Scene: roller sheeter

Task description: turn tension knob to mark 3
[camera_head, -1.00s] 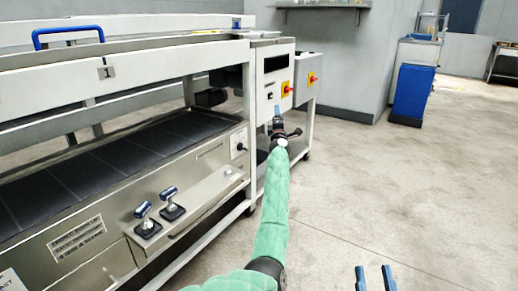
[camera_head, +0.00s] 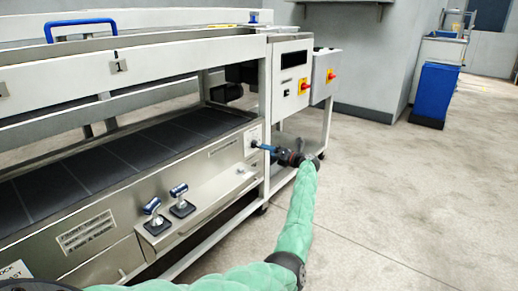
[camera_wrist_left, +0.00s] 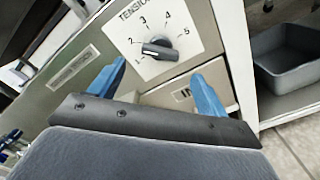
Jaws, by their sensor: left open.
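The tension knob (camera_wrist_left: 160,48) is a dark dial on a white plate (camera_wrist_left: 188,55) marked TENSION, with numbers 1 to 5 around it. Its white line appears to point left, between marks 1 and 2; the mark 3 (camera_wrist_left: 143,21) is above it to the upper left. My left gripper (camera_wrist_left: 161,69) is open, its blue fingertips spread in front of the plate, below the knob in the wrist view. I cannot tell whether they touch anything. In the head view my left gripper (camera_head: 265,148) is beside the machine's front face. My right gripper is out of view.
Two blue-topped handles (camera_head: 178,191) stand on a ledge to the left. A control box with a red switch (camera_head: 304,87) stands behind the gripper. A grey bin (camera_wrist_left: 290,62) sits on the right in the wrist view. Open floor (camera_head: 400,200) lies to the right.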

